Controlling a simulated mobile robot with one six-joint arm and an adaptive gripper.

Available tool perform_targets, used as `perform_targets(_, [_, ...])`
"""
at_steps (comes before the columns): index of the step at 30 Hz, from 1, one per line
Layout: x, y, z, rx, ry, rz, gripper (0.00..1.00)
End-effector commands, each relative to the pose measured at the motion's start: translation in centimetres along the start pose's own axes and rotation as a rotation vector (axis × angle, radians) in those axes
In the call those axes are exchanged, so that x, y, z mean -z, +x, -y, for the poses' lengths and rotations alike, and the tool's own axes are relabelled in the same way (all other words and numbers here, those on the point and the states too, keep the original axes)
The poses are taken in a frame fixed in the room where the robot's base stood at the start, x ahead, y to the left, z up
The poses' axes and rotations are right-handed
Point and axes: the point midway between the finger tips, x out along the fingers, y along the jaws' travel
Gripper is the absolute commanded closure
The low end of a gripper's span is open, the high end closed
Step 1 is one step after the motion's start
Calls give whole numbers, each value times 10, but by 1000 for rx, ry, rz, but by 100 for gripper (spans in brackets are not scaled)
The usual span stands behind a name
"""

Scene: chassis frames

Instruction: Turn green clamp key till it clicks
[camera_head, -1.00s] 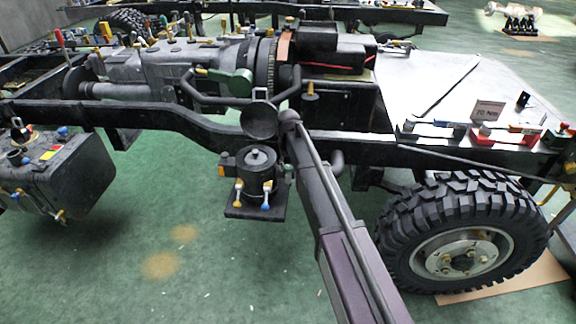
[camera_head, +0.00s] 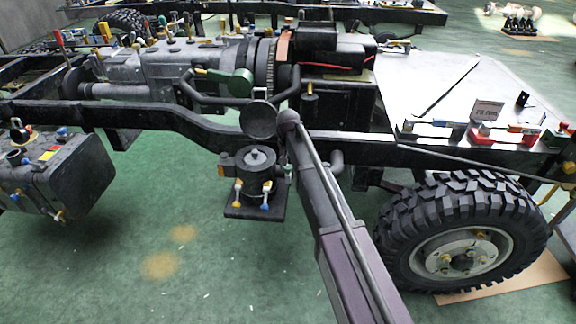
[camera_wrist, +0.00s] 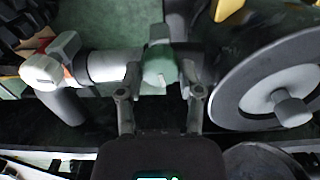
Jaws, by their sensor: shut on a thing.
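The green clamp key (camera_wrist: 158,66) is in the middle of the wrist view, a small block below a grey-green stem. My gripper (camera_wrist: 160,94) has one finger on each side of it, shut on the key. The key sits at the right end of a pale grey cylinder (camera_wrist: 108,66). The finger pads and their exact contact with the key are hard to make out. In the head view I cannot pick out the key or the gripper's fingers among the dark parts of my arm and the chassis.
In the wrist view, a large grey disc with a hub (camera_wrist: 268,85) stands close on the right. A white-capped fitting (camera_wrist: 45,70) is on the left. In the head view, the chassis rail (camera_head: 165,118) runs behind my arm, with a tyre (camera_head: 400,235) at right. Green floor is clear at lower left.

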Motion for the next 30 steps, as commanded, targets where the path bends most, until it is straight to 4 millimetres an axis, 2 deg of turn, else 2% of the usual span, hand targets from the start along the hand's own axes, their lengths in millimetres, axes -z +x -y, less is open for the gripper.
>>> perform_targets(2, [-1,0,0,0,-1,2,100])
perform_targets(3, [-2,0,0,0,-1,2,50])
perform_targets(6, [-1,0,0,0,-2,2,20])
perform_targets(22, [0,0,0,0,-11,1,18])
perform_targets(30, [0,0,1,0,-95,0,18])
